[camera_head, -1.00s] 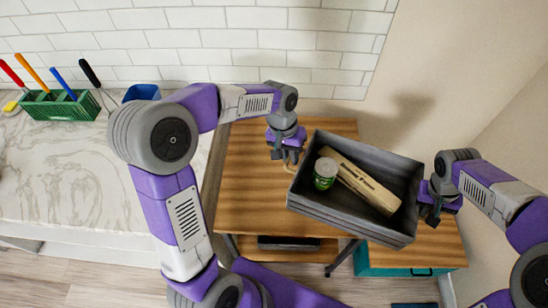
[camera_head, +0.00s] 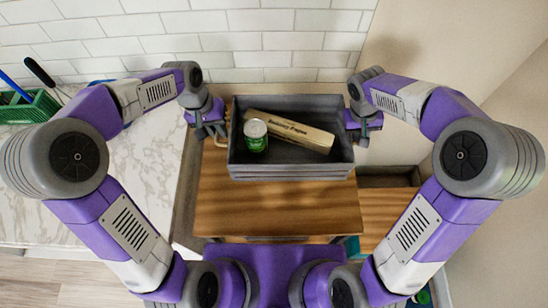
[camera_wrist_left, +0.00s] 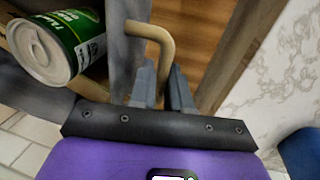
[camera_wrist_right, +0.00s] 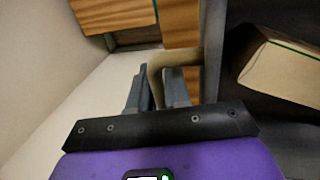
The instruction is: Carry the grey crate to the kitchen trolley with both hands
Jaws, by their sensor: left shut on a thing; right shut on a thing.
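The grey crate (camera_head: 290,172) is in the middle of the head view, in front of the tiled wall and over the back of the wooden-topped trolley (camera_head: 270,208). I cannot tell whether it touches the top. A green can (camera_head: 256,137) and a long cardboard box (camera_head: 292,132) lie inside it. My left gripper (camera_head: 214,133) is shut on the crate's left handle (camera_wrist_left: 155,40). My right gripper (camera_head: 360,131) is shut on the crate's right handle (camera_wrist_right: 172,60). The can also shows in the left wrist view (camera_wrist_left: 75,40), and the box in the right wrist view (camera_wrist_right: 270,72).
A marble counter (camera_head: 130,165) is at the left, with a green rack (camera_head: 28,106) of utensils on it. A lower wooden-topped unit (camera_head: 385,215) stands right of the trolley, by the beige wall (camera_head: 450,60). The trolley's front top is clear.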

